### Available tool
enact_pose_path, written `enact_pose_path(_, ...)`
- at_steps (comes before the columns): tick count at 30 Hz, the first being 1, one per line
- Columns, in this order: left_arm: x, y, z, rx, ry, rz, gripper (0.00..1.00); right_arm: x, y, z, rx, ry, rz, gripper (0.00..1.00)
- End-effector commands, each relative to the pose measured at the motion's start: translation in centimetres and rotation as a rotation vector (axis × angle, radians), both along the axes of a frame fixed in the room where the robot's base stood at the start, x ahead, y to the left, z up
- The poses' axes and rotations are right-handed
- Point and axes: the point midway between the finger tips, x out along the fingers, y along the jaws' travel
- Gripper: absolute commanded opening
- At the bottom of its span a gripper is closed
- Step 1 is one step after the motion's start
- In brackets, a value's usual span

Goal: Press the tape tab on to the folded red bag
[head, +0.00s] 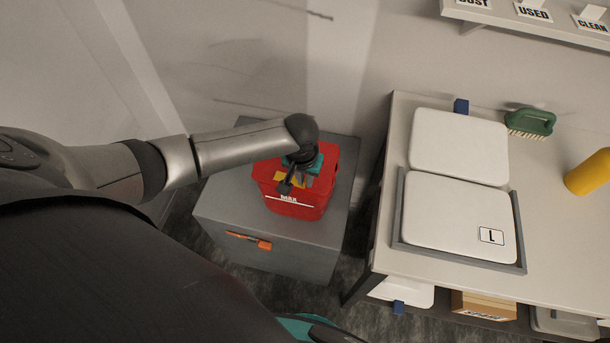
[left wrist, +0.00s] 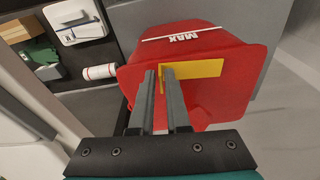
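The red bag (head: 312,203) stands on a grey box-shaped stand, with a white line and MAX on its side. It fills the middle of the left wrist view (left wrist: 225,100). Whether the fingertips touch the bag cannot be told. My right gripper's fingers are not in view.
The grey stand (head: 235,208) has an orange item (head: 248,240) at its front. To the right is a bench (head: 560,220) with two white lids, one marked L (head: 450,215), a green brush (head: 531,121) and a yellow cylinder (head: 588,173). A wall stands behind.

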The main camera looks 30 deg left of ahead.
Motion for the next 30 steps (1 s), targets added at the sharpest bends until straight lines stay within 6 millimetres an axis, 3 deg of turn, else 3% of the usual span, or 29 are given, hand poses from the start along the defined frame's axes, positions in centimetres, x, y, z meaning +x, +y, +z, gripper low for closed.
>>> enact_pose_path(6,0.2,0.1,0.2,0.000,-0.004,0.001,0.38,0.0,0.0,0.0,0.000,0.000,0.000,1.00)
enact_pose_path(17,0.2,0.1,1.0,0.001,-0.006,0.001,0.38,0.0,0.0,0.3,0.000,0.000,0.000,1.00)
enact_pose_path(23,-0.2,0.0,4.1,0.000,-0.007,0.001,0.38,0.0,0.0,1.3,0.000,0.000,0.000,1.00)
enact_pose_path(30,-1.0,-0.1,9.1,0.001,-0.007,0.001,0.38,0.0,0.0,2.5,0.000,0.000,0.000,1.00)
